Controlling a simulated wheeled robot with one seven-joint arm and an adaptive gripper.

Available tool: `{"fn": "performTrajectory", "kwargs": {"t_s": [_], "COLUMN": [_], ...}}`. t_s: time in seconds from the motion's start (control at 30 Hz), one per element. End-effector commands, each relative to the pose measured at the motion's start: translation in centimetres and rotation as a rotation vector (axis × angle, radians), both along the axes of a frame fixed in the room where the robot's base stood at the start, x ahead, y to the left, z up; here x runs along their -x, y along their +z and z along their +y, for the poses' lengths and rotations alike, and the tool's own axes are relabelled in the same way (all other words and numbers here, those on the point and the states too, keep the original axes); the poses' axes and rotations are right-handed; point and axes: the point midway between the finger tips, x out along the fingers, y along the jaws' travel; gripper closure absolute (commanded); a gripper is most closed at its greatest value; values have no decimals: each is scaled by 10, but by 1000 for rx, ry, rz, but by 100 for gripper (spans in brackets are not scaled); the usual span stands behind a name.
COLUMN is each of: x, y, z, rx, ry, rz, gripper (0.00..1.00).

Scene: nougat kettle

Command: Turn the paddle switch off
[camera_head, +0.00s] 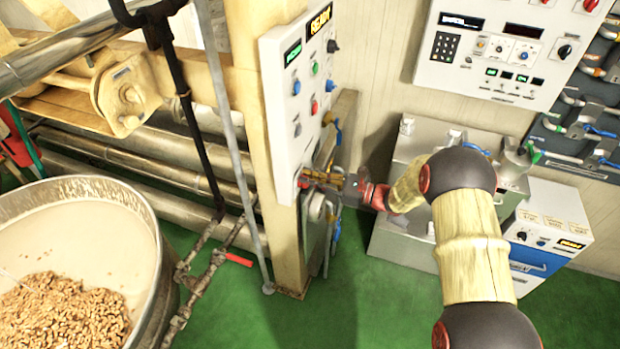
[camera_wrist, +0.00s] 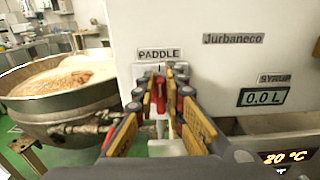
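The paddle switch (camera_wrist: 161,98) has a red lever on a light plate, under a "PADDLE" label (camera_wrist: 159,54) in the wrist view. My gripper (camera_wrist: 164,80) points at this plate, its tan-padded fingers on either side of the lever. A gap shows between the fingers, so it is open; whether a pad touches the lever I cannot tell. In the head view, my gripper (camera_head: 318,178) is at the lower part of the white control panel (camera_head: 283,120). There the switch is mostly hidden by the fingers, and its exact position is unclear.
A large kettle (camera_head: 152,225) with nuts stands at the left. Metal rods and pipes (camera_head: 196,262) run between it and the panel post (camera_head: 287,255). Grey and white machines (camera_head: 560,215) stand at the right. Green floor (camera_head: 350,300) is clear below.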

Motion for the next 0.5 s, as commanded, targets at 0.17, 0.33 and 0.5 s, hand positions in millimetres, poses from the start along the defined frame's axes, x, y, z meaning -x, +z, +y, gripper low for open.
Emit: {"fn": "performTrajectory", "kwargs": {"t_s": [0.17,0.33,0.5], "x": [0,0,0], "y": [0,0,0], "z": [0,0,0], "rx": [0,0,0], "ry": [0,0,0], "rz": [0,0,-1], "gripper": [100,100,100]}}
